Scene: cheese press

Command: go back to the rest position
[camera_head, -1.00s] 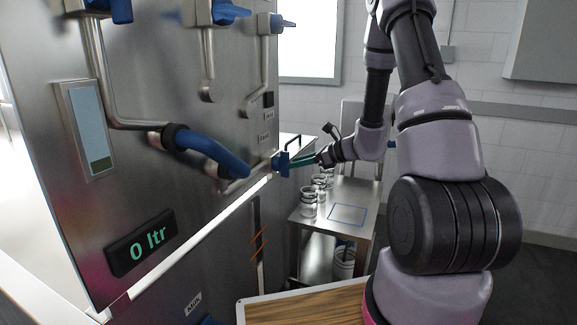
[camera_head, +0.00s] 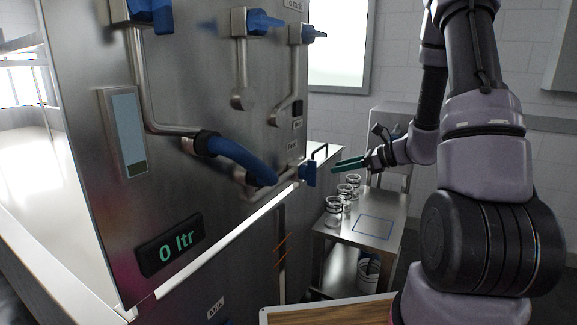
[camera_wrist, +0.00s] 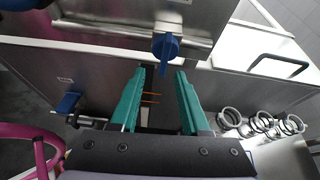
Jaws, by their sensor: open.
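My gripper (camera_head: 350,164) is open and empty, its green fingers pointing left toward the steel machine. In the wrist view the two green fingers of my gripper (camera_wrist: 160,88) are spread apart with nothing between them. A blue valve handle (camera_head: 309,173) on the machine's lower right side lies just left of the fingertips, with a gap between. In the wrist view this handle (camera_wrist: 166,50) shows beyond the fingertips, near the middle top.
A steel side table (camera_head: 385,238) carries several glass jars (camera_head: 334,211). A wooden board (camera_head: 330,314) lies at the bottom. A bucket (camera_head: 368,273) stands below the table.

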